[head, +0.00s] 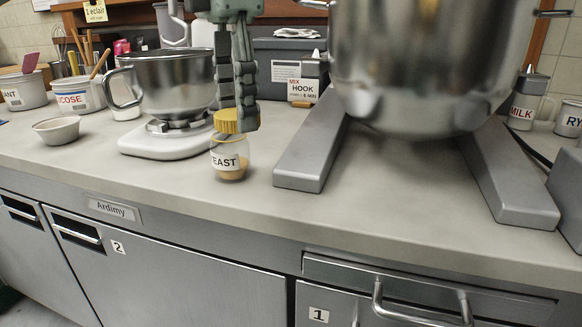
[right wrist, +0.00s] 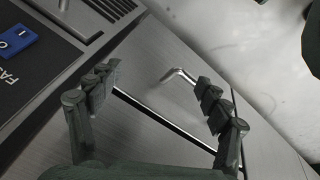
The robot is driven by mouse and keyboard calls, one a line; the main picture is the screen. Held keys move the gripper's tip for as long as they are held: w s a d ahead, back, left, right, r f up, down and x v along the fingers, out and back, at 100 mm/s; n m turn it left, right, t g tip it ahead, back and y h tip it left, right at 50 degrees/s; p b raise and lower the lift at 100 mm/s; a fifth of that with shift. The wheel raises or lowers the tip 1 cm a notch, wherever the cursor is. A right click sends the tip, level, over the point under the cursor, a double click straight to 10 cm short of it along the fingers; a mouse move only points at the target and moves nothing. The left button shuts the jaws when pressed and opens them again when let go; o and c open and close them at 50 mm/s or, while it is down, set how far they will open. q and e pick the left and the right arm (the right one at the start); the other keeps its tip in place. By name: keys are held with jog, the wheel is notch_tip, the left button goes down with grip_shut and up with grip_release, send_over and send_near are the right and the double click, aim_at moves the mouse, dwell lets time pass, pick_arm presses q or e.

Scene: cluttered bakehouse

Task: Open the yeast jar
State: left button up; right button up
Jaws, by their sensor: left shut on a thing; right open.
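The yeast jar (head: 230,158) is a small clear glass jar with a white label reading "EAST" in view and tan contents low inside. It stands upright on the counter left of the big mixer. My left gripper (head: 237,112) comes down from above and is shut on the jar's yellow lid (head: 226,121). My right gripper (right wrist: 158,92) is open and empty in the right wrist view, over brushed metal. It is outside the head view.
A large steel mixer bowl (head: 410,65) stands right of the jar, with grey mixer feet (head: 312,155) on the counter. A white scale (head: 165,143) with a steel bowl (head: 172,82) is close on the left. The counter (head: 345,215) in front is clear.

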pick_arm(q)
jog(key=d+f, duration=0.4)
jog(key=f, duration=0.1)
jog(key=d+f, duration=0.3)
jog(key=shift+w+f, duration=0.1)
jog(key=shift+w, duration=0.2)
pick_arm(e)
jog(key=shift+w+a+f, duration=0.1)
jog(key=shift+a+f, duration=0.05)
jog(key=shift+f, duration=0.3)
jog(key=shift+w+a+f, duration=0.1)
jog(key=shift+f, duration=0.35)
pick_arm(q)
jog(key=shift+f, duration=0.15)
pick_arm(e)
jog(key=shift+f, duration=0.1)
pick_arm(q)
jog(key=shift+f, duration=0.25)
jog(key=o, duration=1)
jog(key=shift+o, duration=1.4)
pick_arm(e)
jog(key=shift+d+r, duration=0.3)
jog(key=shift+r, duration=0.45)
